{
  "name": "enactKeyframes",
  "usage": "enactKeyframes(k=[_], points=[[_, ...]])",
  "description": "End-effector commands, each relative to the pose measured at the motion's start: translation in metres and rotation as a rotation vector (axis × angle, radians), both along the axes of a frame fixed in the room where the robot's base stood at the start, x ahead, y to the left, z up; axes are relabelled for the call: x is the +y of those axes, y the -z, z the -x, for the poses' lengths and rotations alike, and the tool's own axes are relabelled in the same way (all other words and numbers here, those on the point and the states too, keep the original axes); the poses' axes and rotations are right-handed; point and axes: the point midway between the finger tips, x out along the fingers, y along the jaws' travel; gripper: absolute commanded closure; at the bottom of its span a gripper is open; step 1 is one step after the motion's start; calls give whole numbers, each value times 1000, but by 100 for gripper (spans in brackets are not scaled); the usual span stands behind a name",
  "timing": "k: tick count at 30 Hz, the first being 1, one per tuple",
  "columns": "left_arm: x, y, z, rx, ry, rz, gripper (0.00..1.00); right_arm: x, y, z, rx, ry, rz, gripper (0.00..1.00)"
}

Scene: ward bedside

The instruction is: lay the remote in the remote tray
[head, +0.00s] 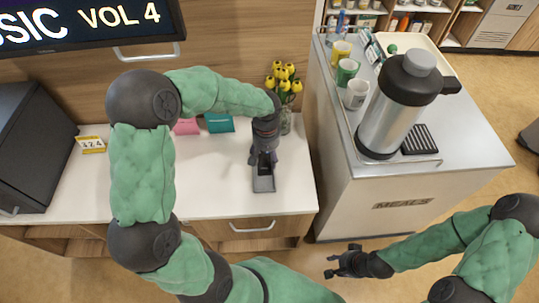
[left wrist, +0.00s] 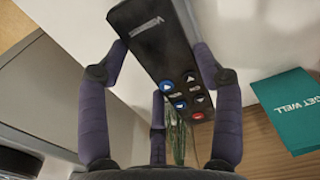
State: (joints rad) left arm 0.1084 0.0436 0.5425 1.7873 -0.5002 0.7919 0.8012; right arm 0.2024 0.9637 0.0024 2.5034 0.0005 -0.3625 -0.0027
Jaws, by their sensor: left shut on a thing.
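The black remote (left wrist: 160,48) shows large in the left wrist view, with blue, grey and red buttons at its near end. My left gripper (left wrist: 162,55) is shut on it, with fingers along both sides. In the head view my left gripper (head: 264,160) points down over the dark grey remote tray (head: 264,185) on the white bedside top. The remote is mostly hidden there by the gripper, and I cannot tell whether it touches the tray. My right gripper (head: 333,266) is apart from these, low over the floor, with its fingers spread and empty.
A vase of yellow tulips (head: 284,84) stands just behind the left gripper. A teal card (head: 219,122) and a pink card (head: 186,126) stand at the back. A calendar (head: 92,144) is at left. The meals cart (head: 430,185) with a steel urn (head: 392,115) stands right.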

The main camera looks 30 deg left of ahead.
Motion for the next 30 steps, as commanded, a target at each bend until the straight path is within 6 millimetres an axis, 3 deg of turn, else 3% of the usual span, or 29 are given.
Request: enactKeyframes(k=[18,30], points=[[0,43,0,1,1,1,70,0,32,0,0,0,0,60],[0,46,0,0,1,0,70,0,33,0,0,0,0,60]])
